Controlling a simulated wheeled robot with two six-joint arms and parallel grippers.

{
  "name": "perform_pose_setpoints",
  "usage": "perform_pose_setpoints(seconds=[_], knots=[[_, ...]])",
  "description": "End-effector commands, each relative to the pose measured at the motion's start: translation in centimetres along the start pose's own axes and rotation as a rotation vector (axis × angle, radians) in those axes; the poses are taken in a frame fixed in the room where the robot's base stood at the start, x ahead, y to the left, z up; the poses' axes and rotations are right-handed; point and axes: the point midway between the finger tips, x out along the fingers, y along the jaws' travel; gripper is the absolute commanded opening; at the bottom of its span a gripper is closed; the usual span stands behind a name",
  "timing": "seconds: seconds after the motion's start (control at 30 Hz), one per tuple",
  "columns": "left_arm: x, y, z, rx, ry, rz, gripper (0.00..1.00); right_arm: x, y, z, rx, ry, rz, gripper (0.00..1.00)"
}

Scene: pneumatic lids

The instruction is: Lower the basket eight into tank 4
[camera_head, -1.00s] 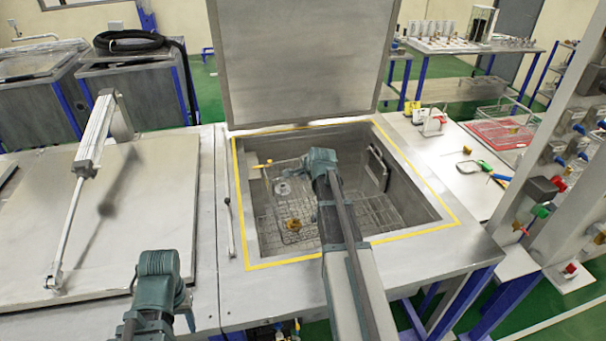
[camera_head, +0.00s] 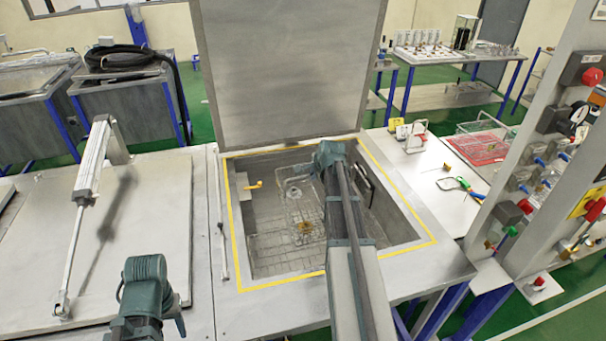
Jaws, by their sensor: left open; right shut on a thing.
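The open tank (camera_head: 410,212) sits in the metal bench, its rim edged in yellow, its lid (camera_head: 290,70) upright behind; no tank number is legible. A wire basket (camera_head: 302,208) with a small orange-yellow item inside hangs within the tank opening, partly hidden by my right arm. My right gripper (camera_head: 297,188) is shut on the basket, its jaws mostly hidden by the wrist. I cannot tell whether the basket touches the tank's bottom rack. My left gripper (camera_head: 178,318) is open and empty over the bench at the lower left, its fingers barely visible.
A closed lid (camera_head: 140,240) with a pneumatic cylinder (camera_head: 92,165) lies left of the tank. An orange-handled valve (camera_head: 254,186) is on the tank's left wall. A valve panel (camera_head: 560,150) stands right. A red-bottomed wire tray (camera_head: 482,148) lies on the right bench.

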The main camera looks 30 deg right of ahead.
Motion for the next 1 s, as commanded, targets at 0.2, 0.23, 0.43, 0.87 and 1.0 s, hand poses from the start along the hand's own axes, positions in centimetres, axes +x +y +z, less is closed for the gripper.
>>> perform_pose_setpoints(seconds=[0.2, 0.23, 0.43, 0.87, 1.0], knots=[[-5.0, -0.5, 0.3, -0.005, -0.001, 0.001, 0.50, -4.1, -2.3, -2.6, 0.019, 0.012, 0.034, 0.00], [-5.4, -0.5, 0.3, -0.006, -0.001, 0.001, 0.50, -4.4, -2.4, -2.9, 0.021, 0.013, 0.038, 0.00], [-7.2, -0.6, 0.5, -0.009, -0.002, 0.002, 0.50, -5.9, -3.0, -4.2, 0.031, 0.018, 0.057, 0.00], [-7.6, -0.7, 0.5, -0.010, -0.002, 0.002, 0.50, -6.2, -3.0, -4.6, 0.035, 0.019, 0.065, 0.00], [-7.6, -0.7, 0.5, -0.010, -0.002, 0.002, 0.50, -6.2, -3.0, -4.6, 0.035, 0.020, 0.065, 0.00]])
